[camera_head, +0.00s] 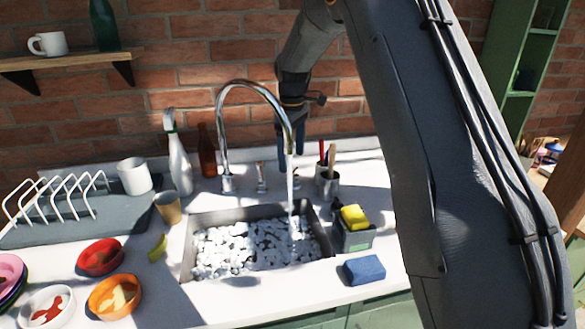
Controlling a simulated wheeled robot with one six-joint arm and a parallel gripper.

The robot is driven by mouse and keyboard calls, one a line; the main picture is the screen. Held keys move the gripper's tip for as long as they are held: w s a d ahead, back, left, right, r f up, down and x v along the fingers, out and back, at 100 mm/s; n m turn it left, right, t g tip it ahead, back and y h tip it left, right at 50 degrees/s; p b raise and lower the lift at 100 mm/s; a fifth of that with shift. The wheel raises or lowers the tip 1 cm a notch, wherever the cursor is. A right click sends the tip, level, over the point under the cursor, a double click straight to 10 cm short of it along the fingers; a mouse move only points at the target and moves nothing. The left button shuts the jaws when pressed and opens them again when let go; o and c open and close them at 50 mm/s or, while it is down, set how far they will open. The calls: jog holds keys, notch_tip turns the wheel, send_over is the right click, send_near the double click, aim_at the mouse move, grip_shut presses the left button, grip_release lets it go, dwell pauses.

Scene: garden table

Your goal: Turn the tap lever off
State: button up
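The chrome gooseneck tap (221,122) stands behind the sink, and its spout curves over to the right. A stream of water (290,186) runs from the spout into the sink (187,250), where white foam hides the bottom. A short chrome handle (261,178) stands upright on the counter right of the tap's base; I cannot tell how far it is turned. My gripper (289,143) points down behind the spout, above and right of the handle and apart from it. The spout partly covers its fingers, so their opening is unclear. I see nothing held in it.
A utensil cup (328,186) and a caddy with a yellow sponge (352,236) stand right of the sink. A white bottle (180,165) and a brown bottle (207,152) stand left of the tap. A blue sponge (364,269) lies at the front. Bowls and a dish rack fill the left.

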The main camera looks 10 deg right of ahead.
aim_at(293, 172)
jog(key=shift+f+p, duration=0.7)
jog(key=shift+f, duration=1.9)
jog(key=shift+d, duration=0.1)
jog(key=c, duration=1.1)
jog(key=shift+o, duration=0.2)
jog(key=shift+m, duration=0.4)
jog(key=m, duration=0.1)
jog(key=m+b, duration=0.1)
jog(key=m, duration=0.2)
jog(key=shift+w+a+m+b, duration=0.3)
jog(key=shift+w+a+b, duration=0.05)
jog(key=shift+w, duration=0.05)
jog(key=m, duration=0.2)
jog(key=m+b, duration=0.1)
jog(key=m, duration=0.1)
jog(key=shift+w+a+m, duration=0.1)
jog(key=shift+w+m, duration=0.3)
